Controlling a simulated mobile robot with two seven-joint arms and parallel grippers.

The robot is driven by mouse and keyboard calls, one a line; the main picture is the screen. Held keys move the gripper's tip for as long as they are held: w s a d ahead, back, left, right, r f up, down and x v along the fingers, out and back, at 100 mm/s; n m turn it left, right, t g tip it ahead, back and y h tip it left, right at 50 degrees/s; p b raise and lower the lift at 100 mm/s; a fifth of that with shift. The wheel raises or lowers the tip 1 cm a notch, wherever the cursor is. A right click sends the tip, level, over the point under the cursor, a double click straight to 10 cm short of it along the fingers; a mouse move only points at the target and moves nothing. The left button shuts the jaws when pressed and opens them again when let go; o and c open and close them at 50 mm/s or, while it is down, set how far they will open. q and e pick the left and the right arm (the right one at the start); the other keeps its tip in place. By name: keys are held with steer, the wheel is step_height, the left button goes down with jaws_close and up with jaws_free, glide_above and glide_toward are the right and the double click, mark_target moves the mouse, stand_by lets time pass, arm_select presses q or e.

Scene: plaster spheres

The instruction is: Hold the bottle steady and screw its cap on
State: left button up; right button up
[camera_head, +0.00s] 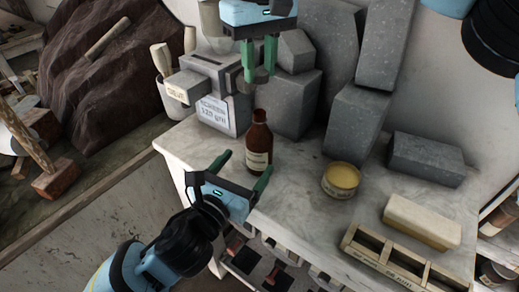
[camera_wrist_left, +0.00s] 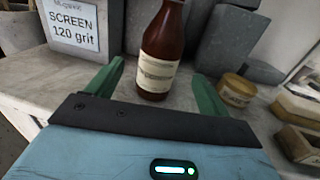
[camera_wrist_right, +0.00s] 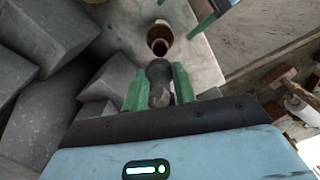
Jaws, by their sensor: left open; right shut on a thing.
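The brown bottle (camera_head: 259,145) stands upright on the pale worktop, a cream label on its front. My left gripper (camera_head: 244,166) is open just in front of it; in the left wrist view the bottle (camera_wrist_left: 163,45) shows between and beyond the fingers, apparently not gripped. My right gripper (camera_head: 259,76) points down above the bottle, shut on a dark grey cap (camera_wrist_right: 159,80). In the right wrist view the bottle's open neck (camera_wrist_right: 159,46) shows beyond the cap, apart from it. The cap is partly hidden by the fingers in the head view.
A grey box labelled "SCREEN 120 grit" (camera_head: 214,112) and grey stone blocks (camera_head: 292,100) stand close behind the bottle. A yellow tin (camera_head: 341,180), a cream block (camera_head: 422,221) and a divided wooden tray (camera_head: 402,266) lie to the right. The worktop's front edge is near my left gripper.

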arm_select(q)
steer(key=x, duration=0.7)
steer(key=shift+w, duration=0.15)
steer(key=c, duration=1.5)
steer(key=shift+o, duration=0.2)
arm_select(e)
glide_above(259, 112)
steer(key=shift+f, duration=2.45)
